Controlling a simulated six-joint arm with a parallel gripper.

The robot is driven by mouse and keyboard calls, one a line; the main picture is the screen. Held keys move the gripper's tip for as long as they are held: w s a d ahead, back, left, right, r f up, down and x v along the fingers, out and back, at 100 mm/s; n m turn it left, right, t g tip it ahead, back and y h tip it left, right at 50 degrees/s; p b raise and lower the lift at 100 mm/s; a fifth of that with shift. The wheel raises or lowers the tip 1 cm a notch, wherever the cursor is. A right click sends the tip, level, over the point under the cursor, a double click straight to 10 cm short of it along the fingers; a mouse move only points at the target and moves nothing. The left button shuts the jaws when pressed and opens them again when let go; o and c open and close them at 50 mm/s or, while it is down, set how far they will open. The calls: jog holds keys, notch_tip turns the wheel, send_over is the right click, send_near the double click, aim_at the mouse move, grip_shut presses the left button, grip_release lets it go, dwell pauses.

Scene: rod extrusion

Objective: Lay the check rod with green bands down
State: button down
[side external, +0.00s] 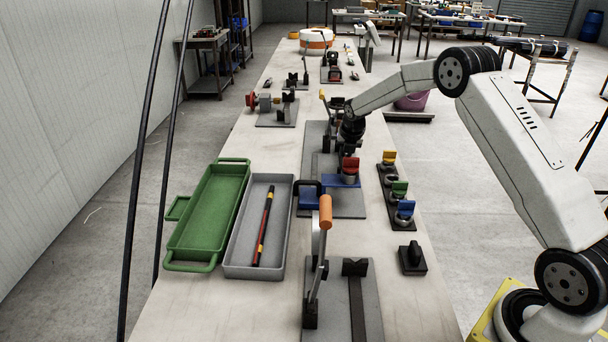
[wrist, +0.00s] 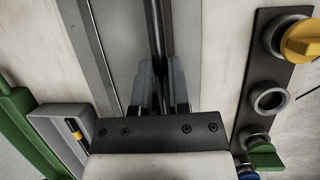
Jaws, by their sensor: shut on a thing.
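My gripper (wrist: 160,85) is seen from above in the wrist view, its fingers closed on a dark, narrow rod-like piece (wrist: 157,35) between them. No green bands show on that piece. In the side external view my arm reaches down over the middle of the bench, and the fingertips and held piece cannot be made out. A dark rod with red and yellow bands (side external: 264,225) lies lengthwise in the grey tray (side external: 234,259); its end also shows in the wrist view (wrist: 75,132). A green tray (side external: 210,212) beside it is empty.
A dark strip (side external: 384,192) right of my gripper carries yellow, green and blue knobs and one empty ring (wrist: 270,97). A red-topped piece (side external: 350,165) stands at a blue block. An orange-handled clamp (side external: 325,210) rises in front. Bare bench lies at front left.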

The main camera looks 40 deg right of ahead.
dwell(0.3)
jog(key=c, duration=0.5)
grip_release()
jog(key=shift+r, duration=0.1)
jog(key=shift+v, duration=3.85)
